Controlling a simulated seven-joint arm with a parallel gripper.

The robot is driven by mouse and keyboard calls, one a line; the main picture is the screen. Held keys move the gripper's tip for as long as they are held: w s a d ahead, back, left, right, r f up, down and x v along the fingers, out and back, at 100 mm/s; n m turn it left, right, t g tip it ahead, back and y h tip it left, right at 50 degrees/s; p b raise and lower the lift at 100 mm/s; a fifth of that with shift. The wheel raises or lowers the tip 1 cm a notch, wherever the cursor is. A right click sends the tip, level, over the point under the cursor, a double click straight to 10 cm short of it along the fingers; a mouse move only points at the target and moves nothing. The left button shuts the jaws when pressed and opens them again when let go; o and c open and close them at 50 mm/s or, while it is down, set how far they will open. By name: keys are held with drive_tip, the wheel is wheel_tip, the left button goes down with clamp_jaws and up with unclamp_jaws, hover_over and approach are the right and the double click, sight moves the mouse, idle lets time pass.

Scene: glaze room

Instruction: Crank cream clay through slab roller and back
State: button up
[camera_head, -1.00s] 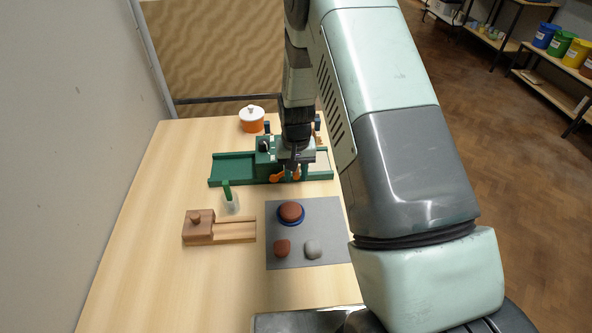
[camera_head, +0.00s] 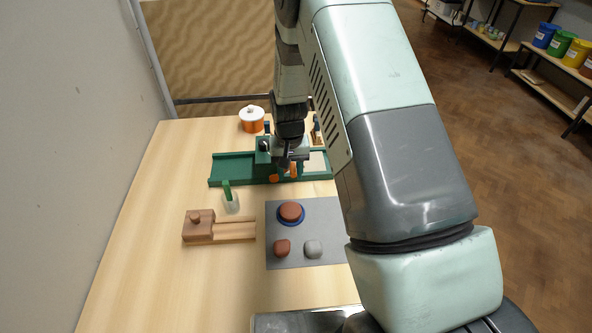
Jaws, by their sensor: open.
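The green slab roller (camera_head: 232,168) lies across the back of the table, its bed running left to right. A cream clay slab (camera_head: 318,162) shows on the right part of the bed. The left part of the bed is bare. The orange crank (camera_head: 273,178) is on the roller's near side, partly hidden by my gripper. My gripper (camera_head: 284,170) points down at the crank, open, with its fingers close to the orange handle. Whether it touches the handle I cannot tell. The rollers are mostly hidden behind my gripper and wrist.
An orange pot (camera_head: 252,124) with a white lid stands behind the roller. In front are a green-handled clear tool (camera_head: 230,200), a wooden box (camera_head: 199,223) with a knob, and a grey mat (camera_head: 290,262) holding brown and grey lumps. The table's front left is clear.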

drive_tip(key=shift+a+r, duration=0.3)
drive_tip(key=shift+a, duration=0.45)
drive_tip(key=shift+a+r, duration=0.3)
drive_tip(key=shift+a, duration=0.3)
drive_tip(key=shift+a+r, duration=0.25)
drive_tip(key=shift+a, duration=0.45)
drive_tip(key=shift+a, duration=1.4)
